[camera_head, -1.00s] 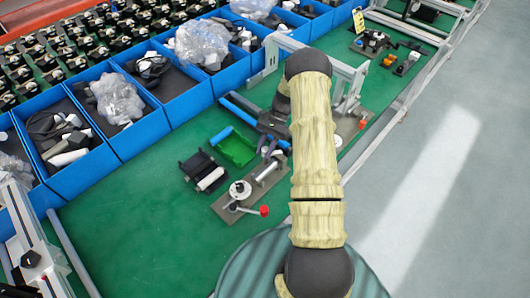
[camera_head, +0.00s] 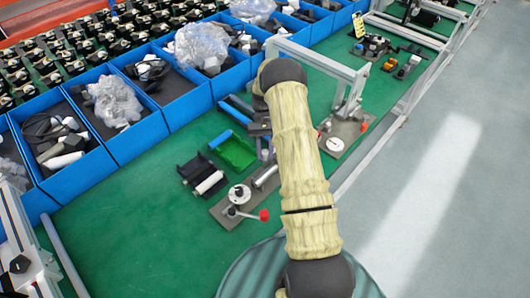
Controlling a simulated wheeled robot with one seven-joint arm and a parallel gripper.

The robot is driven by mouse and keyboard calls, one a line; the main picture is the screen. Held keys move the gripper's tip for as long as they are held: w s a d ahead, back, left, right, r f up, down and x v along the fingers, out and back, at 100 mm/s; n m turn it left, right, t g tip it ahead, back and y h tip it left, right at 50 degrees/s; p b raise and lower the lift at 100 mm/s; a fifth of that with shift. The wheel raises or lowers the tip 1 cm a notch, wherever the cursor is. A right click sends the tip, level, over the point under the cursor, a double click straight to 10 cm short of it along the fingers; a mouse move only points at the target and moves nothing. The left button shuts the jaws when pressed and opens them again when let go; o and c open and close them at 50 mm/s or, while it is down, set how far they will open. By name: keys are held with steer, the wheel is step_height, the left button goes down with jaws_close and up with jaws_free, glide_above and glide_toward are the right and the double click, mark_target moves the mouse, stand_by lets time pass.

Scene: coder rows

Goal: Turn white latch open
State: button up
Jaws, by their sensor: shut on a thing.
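A metal fixture plate (camera_head: 226,213) lies on the green table, with a white round part (camera_head: 239,193), a red-knobbed lever (camera_head: 263,215) and a silver cylinder (camera_head: 266,175). I cannot tell for sure which part is the white latch. My gripper (camera_head: 265,152) is small and dark in the picture, partly behind my arm, just beyond the silver cylinder. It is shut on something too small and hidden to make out.
A green tray (camera_head: 234,151) and a black holder with a white roller (camera_head: 203,177) lie left of the gripper. Blue bins (camera_head: 127,149) line the back left. A grey metal frame (camera_head: 322,62) stands behind my arm. A second fixture with a white disc (camera_head: 333,145) is to the right.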

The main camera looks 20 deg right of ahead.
steer(key=o, duration=1)
steer(key=shift+w, duration=0.1)
steer(key=shift+w+d+r+b, duration=0.15)
steer(key=shift+w+r+b, duration=0.15)
steer(key=shift+w+r, duration=0.1)
steer(key=shift+v, duration=5.4)
steer(key=shift+r, duration=0.15)
